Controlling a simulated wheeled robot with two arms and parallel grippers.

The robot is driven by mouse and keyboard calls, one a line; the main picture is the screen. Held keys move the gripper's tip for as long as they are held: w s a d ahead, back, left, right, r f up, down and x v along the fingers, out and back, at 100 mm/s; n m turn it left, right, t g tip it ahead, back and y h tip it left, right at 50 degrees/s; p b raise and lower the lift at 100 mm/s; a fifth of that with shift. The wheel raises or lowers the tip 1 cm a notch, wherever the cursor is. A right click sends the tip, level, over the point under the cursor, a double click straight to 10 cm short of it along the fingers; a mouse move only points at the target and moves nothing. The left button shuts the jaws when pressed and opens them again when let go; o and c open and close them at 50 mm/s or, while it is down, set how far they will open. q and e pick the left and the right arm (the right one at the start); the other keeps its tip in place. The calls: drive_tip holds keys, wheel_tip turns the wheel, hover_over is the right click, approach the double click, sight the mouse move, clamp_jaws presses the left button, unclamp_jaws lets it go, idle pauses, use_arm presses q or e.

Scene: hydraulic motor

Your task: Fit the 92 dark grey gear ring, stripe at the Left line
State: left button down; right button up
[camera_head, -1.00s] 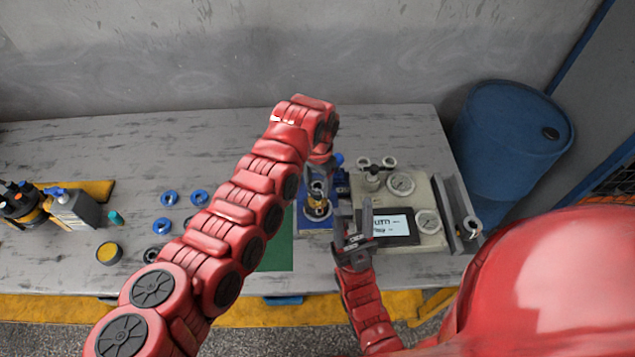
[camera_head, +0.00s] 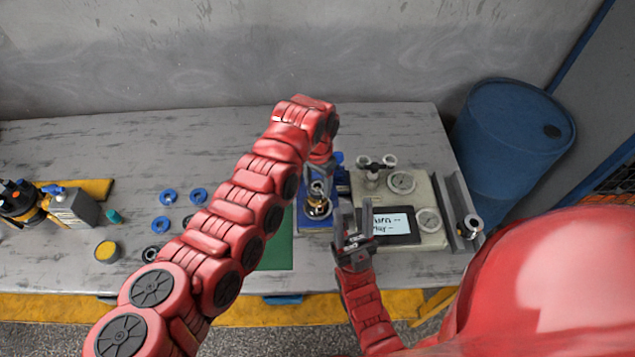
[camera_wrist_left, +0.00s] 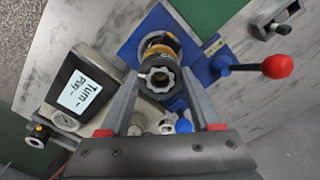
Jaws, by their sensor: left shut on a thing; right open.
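My left gripper (camera_head: 318,186) reaches down over the blue fixture at the middle of the table. In the left wrist view its fingers (camera_wrist_left: 160,84) are shut on a grey toothed gear ring (camera_wrist_left: 158,76). The ring is in line with the brass-coloured motor part (camera_wrist_left: 160,42) on the blue fixture plate (camera_wrist_left: 130,48); I cannot tell whether it is seated. In the head view the motor part (camera_head: 318,208) is partly covered by the gripper. No stripe or Left line is readable. My right gripper (camera_head: 354,218) is open and empty, in front of the display.
A beige panel (camera_head: 437,190) with gauges and a display (camera_head: 392,222) stands right of the fixture. A red-knobbed lever (camera_wrist_left: 277,66) sticks out from the fixture. Several blue rings (camera_head: 168,197), a dark ring (camera_head: 151,254) and a yellow-topped tin (camera_head: 107,251) lie left. A green mat (camera_head: 279,249) is clear.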

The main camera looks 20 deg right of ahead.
use_arm(q)
drive_tip(key=shift+f, duration=0.1)
drive_tip(key=shift+f+b, duration=0.6)
drive_tip(key=shift+f, duration=0.05)
drive_tip(key=shift+f+b, duration=0.4)
drive_tip(key=shift+f, duration=0.05)
idle(0.4)
unclamp_jaws()
idle(0.3)
drive_tip(key=shift+r, duration=0.15)
